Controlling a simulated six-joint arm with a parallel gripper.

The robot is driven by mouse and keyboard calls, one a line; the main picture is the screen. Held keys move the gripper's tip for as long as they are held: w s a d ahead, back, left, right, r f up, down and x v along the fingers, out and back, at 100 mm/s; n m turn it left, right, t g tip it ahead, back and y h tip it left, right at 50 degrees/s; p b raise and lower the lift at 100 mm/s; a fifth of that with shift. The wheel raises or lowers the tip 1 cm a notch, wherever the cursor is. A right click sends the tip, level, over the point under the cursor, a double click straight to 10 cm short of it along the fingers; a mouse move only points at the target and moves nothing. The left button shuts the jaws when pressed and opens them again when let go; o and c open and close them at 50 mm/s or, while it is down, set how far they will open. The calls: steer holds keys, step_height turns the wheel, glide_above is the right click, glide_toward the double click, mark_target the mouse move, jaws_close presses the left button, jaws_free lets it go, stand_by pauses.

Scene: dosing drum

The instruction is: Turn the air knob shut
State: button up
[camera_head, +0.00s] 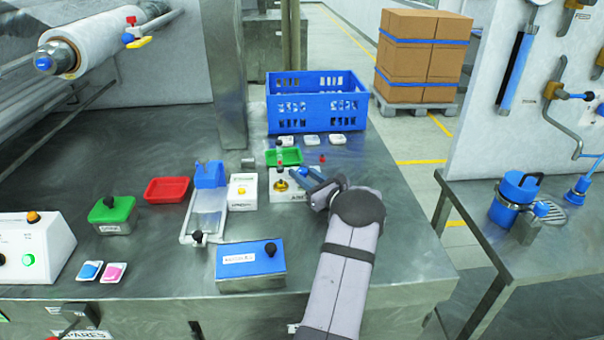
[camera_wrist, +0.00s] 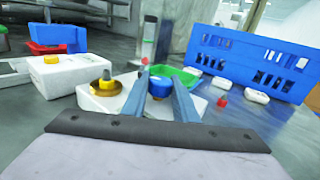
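A white block (camera_head: 278,196) stands near the back of the steel bench, its label partly hidden by my gripper. It carries a brass knob (camera_head: 281,185) with a dark top, also seen in the wrist view (camera_wrist: 106,86), and a clear upright tube (camera_wrist: 149,38). A blue knob (camera_wrist: 160,84) sits on the block's right part in the wrist view. I cannot read which knob is labelled air. My gripper (camera_wrist: 160,74) has its two fingers apart, one on each side of the blue knob. Whether they touch it I cannot tell.
A green tray (camera_head: 284,157) and a blue crate (camera_head: 317,103) stand behind the block. A small red piece (camera_head: 322,159) lies to its right. Another white block with a yellow knob (camera_head: 242,190) is to the left. A blue-topped box (camera_head: 250,262) stands nearer.

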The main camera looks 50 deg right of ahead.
steer(key=shift+w+f+m+g+h+b, duration=0.1)
steer(key=shift+m+g+h+b, duration=0.35)
steer(key=shift+m+h+b, duration=0.7)
steer(key=shift+m+g+h+b, duration=0.45)
steer(key=shift+m+h+b, duration=0.2)
steer(key=shift+h+b, duration=0.85)
steer(key=shift+m+g+h+b, duration=0.4)
steer(key=shift+m+h+b, duration=0.1)
steer(key=shift+h+b, duration=0.15)
steer(key=shift+r, duration=0.2)
steer(key=o, duration=1.1)
steer(key=shift+c, duration=0.2)
steer(key=shift+f, duration=0.1)
steer(key=shift+s+a, duration=0.3)
steer(key=shift+s, duration=0.3)
steer(key=shift+b+v, duration=0.55)
steer(key=shift+v, duration=2.55)
